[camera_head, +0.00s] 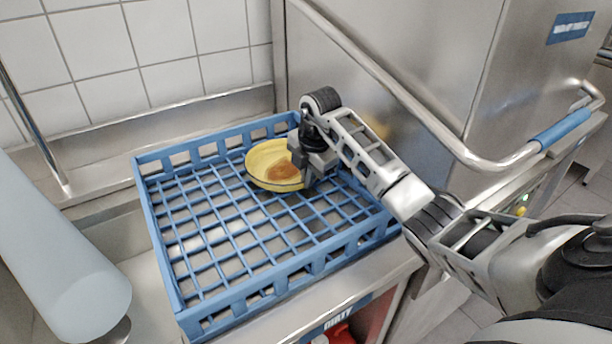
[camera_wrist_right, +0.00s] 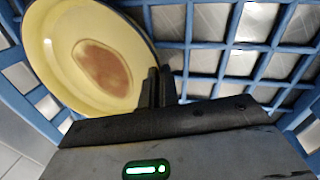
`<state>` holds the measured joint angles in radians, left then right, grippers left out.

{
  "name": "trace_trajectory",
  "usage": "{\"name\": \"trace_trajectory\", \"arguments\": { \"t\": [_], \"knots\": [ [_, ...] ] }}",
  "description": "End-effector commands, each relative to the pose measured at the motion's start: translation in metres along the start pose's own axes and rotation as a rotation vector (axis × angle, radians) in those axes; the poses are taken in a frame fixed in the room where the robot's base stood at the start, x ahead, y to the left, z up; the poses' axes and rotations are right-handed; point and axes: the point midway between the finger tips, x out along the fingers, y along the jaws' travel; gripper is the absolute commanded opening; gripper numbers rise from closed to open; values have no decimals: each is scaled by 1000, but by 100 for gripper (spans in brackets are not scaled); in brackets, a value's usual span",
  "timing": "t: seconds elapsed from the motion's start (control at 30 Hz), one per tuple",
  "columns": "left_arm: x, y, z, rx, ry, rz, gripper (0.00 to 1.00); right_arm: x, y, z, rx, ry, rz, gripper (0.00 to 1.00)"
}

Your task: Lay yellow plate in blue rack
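The yellow plate (camera_head: 268,170), with a brown-orange stain, is inside the blue rack (camera_head: 262,287) at its back right part. It lies nearly flat, slightly tilted; I cannot tell whether it rests fully on the grid. My right gripper (camera_head: 308,180) is at the plate's right edge. In the right wrist view the plate (camera_wrist_right: 50,55) is at the upper left, and the nearly closed fingers (camera_wrist_right: 160,88) of the right gripper meet its rim, appearing to pinch it. The fingers partly hide the rim there. My left gripper is out of view.
The rack stands on a steel counter (camera_head: 350,290), against a steel dishwasher (camera_head: 400,60) with a blue-gripped handle bar (camera_head: 562,130) at right. A tiled wall (camera_head: 160,40) is behind. The rack's left and front grid is empty.

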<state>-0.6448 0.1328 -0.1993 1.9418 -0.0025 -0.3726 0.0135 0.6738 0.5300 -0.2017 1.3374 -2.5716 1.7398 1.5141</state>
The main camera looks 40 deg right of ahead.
Motion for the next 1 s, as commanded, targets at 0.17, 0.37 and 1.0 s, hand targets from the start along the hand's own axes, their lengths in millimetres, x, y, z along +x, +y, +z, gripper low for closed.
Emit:
{"name": "trace_trajectory", "arguments": {
  "t": [0.17, 0.37, 1.0],
  "knots": [
    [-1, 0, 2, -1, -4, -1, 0, -1, 1, 0, 0, -1, 5, 0],
    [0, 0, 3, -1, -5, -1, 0, 1, 0, 0, 0, -1, 3, 22],
    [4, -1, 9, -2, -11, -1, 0, -47, 2, 1, -1, -3, 8, 25]
  ]
}}
